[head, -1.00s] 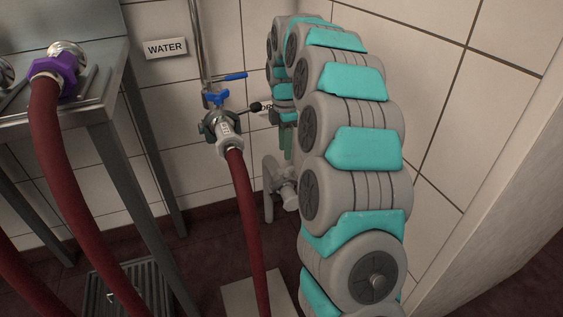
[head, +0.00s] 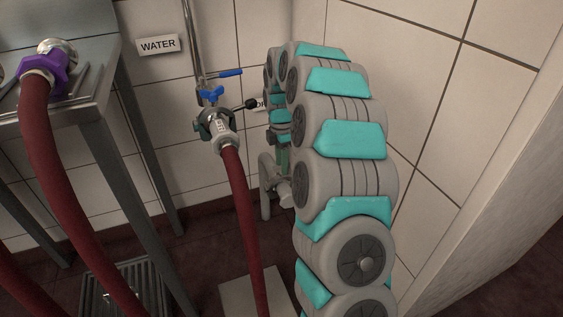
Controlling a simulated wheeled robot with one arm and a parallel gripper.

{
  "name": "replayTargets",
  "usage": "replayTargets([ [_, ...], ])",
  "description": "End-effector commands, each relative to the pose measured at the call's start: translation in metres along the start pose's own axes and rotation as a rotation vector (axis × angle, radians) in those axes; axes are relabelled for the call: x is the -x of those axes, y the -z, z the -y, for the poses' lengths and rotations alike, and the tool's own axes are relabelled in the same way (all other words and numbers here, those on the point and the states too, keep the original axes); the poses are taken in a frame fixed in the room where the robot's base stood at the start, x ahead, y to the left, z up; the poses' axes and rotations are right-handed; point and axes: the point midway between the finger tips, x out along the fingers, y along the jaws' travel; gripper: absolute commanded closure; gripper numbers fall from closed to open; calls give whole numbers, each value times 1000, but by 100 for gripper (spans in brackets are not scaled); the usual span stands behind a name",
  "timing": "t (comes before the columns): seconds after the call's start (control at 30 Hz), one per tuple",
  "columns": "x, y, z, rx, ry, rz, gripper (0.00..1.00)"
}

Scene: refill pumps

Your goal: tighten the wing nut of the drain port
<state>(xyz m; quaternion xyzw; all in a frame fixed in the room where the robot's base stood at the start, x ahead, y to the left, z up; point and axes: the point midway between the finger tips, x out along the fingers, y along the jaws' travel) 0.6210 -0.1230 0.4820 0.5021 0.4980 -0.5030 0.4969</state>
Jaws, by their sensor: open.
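A small wall label (head: 260,105), mostly covered by my arm, shows only part of its letters. Below it a pale grey pipe fitting (head: 267,187) by the wall may be the drain port; my arm covers much of it. I cannot make out its wing nut. My gripper (head: 283,158) hangs at the arm's far end, just above and beside this fitting, mostly hidden behind my own arm links. A greenish strip shows there. No held object is visible, and I cannot tell whether the gripper touches the fitting.
A steel table (head: 95,105) with a purple-collared hose stands left. A wall edge closes the right side.

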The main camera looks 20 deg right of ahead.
Motion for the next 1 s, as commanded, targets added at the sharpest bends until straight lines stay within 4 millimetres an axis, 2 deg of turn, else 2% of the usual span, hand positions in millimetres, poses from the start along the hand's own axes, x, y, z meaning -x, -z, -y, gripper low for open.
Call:
replayTargets([
  [0.13, 1, 0, 0, 0, -1, 0, 57],
  [0.5, 1, 0, 0, 0, -2, 0, 99],
  [1.0, 1, 0, 0, -4, -2, 0, 100],
])
